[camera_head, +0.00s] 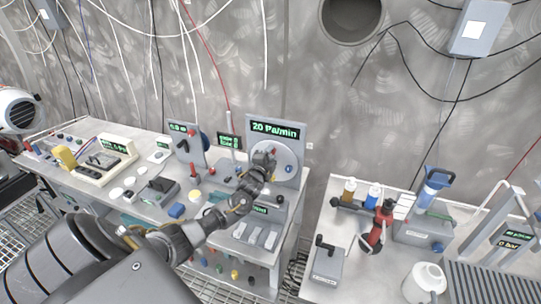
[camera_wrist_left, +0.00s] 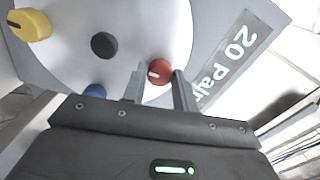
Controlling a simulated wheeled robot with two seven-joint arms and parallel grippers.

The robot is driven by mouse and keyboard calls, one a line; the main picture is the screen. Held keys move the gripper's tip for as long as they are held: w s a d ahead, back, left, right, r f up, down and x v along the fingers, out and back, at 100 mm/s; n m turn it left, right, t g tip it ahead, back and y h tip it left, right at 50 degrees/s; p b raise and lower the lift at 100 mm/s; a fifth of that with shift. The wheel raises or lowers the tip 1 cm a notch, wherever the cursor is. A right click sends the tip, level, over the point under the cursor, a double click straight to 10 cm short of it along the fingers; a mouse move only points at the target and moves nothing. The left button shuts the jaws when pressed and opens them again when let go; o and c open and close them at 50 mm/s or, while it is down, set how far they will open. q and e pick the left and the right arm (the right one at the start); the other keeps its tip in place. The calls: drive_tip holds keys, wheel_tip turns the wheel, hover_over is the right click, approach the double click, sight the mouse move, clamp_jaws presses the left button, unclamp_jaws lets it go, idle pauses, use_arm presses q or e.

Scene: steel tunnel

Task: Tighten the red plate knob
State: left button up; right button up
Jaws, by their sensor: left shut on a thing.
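The red plate knob (camera_wrist_left: 160,71) shows in the left wrist view on a white round plate (camera_wrist_left: 120,40), with a pale line across its face. My left gripper (camera_wrist_left: 159,84) has a finger on each side of the knob and is shut on it. The display (camera_head: 276,130) above the plate reads "20 Pa/min". My right gripper is in neither view.
A yellow knob (camera_wrist_left: 30,24), a black knob (camera_wrist_left: 103,45) and a blue knob (camera_wrist_left: 95,91) sit on the same plate. The left bench (camera_head: 130,201) carries several devices. A second table (camera_head: 345,232) with bottles and tools stands to the right, across a gap.

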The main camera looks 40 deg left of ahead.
use_arm(q)
drive_tip(key=o, duration=1)
drive_tip(key=shift+c, duration=0.2)
drive_tip(key=b+v, duration=0.2)
drive_tip(key=v, duration=0.8)
drive_tip(key=shift+s, duration=0.35)
drive_tip(key=shift+d, duration=0.2)
